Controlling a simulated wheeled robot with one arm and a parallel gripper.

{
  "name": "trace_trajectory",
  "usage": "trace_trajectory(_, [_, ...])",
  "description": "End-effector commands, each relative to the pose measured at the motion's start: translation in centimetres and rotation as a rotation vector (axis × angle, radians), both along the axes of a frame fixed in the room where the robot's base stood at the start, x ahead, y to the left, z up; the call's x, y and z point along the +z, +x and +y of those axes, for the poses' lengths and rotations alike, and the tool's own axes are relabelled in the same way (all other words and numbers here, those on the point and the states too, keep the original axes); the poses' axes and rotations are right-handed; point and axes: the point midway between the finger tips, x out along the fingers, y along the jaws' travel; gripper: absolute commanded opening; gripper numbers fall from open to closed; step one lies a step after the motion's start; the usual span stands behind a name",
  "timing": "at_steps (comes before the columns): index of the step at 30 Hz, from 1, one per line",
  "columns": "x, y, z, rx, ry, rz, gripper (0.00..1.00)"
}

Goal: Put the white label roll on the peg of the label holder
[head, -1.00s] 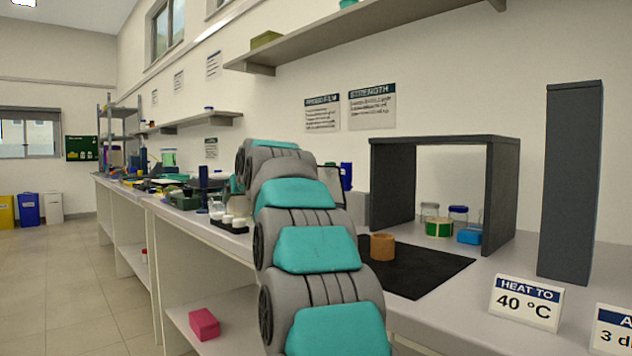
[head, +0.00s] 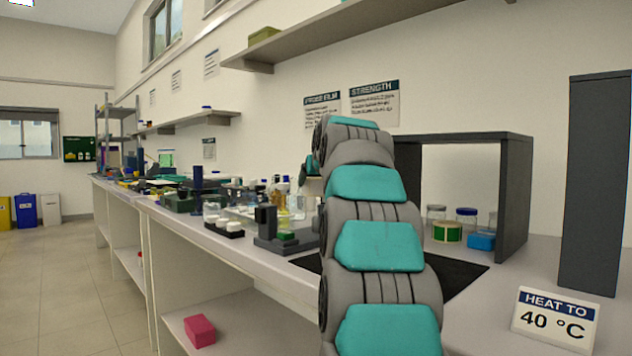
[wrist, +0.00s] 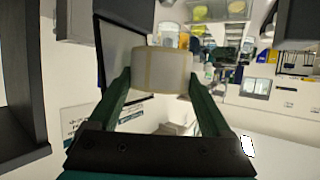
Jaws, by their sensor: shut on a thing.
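The white label roll (wrist: 168,70) is between the two dark green fingers of my gripper (wrist: 160,77) in the wrist view. It is cream-white with a thin tan band, and the fingers touch it on both sides. It is held up in the air.
A dark device with an upright block (head: 282,238) stands on the bench left of my arm. A dark arch (head: 515,195), a tall grey column (head: 594,185) and a 40 °C sign (head: 553,318) stand to the right.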

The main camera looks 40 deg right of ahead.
Motion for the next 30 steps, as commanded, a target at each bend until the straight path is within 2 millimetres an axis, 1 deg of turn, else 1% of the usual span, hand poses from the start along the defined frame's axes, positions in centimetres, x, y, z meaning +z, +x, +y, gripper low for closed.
trace_trajectory(8, [-1.2, 0.0, 0.0, 0.000, 0.000, -0.001, 0.36])
trace_trajectory(30, [-5.8, 0.0, 0.1, 0.001, 0.000, -0.001, 0.36])
